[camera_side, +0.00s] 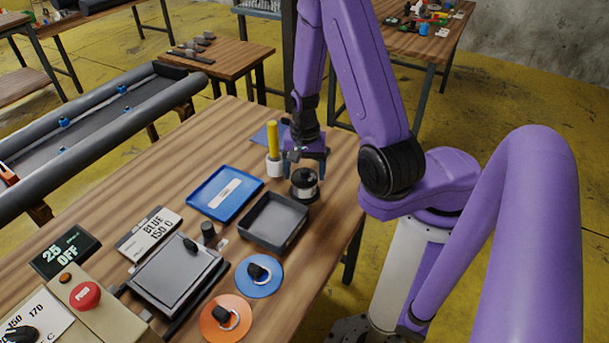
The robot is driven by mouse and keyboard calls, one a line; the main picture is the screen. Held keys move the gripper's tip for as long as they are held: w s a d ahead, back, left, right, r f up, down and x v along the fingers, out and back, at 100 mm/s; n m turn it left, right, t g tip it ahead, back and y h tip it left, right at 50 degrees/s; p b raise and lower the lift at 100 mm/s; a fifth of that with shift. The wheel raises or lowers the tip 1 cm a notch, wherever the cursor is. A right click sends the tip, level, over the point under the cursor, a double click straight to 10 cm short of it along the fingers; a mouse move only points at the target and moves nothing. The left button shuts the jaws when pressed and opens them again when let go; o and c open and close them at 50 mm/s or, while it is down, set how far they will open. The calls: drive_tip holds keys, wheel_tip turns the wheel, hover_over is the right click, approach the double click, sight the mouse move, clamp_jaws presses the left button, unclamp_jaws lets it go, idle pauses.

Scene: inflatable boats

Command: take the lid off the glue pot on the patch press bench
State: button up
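The glue pot (304,191) stands near the far right edge of the wooden patch press bench (335,190). It looks like a short, round pot with a pale band and a dark base. A dark lid (303,177) sits on top of it. My gripper (305,168) points down directly over the pot. Its two blue-grey fingers are spread apart, one to each side of the lid in the picture. Nothing shows held between them. I cannot tell whether the fingertips touch the lid.
Close left of my gripper stands a white holder (274,167) with a yellow stick (272,138). The press (175,275), blue disc (259,277) and orange disc (226,320) lie nearer.

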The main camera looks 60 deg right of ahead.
drive_tip(key=c, duration=0.5)
drive_tip(key=shift+o, duration=0.2)
drive_tip(key=shift+r, duration=0.2)
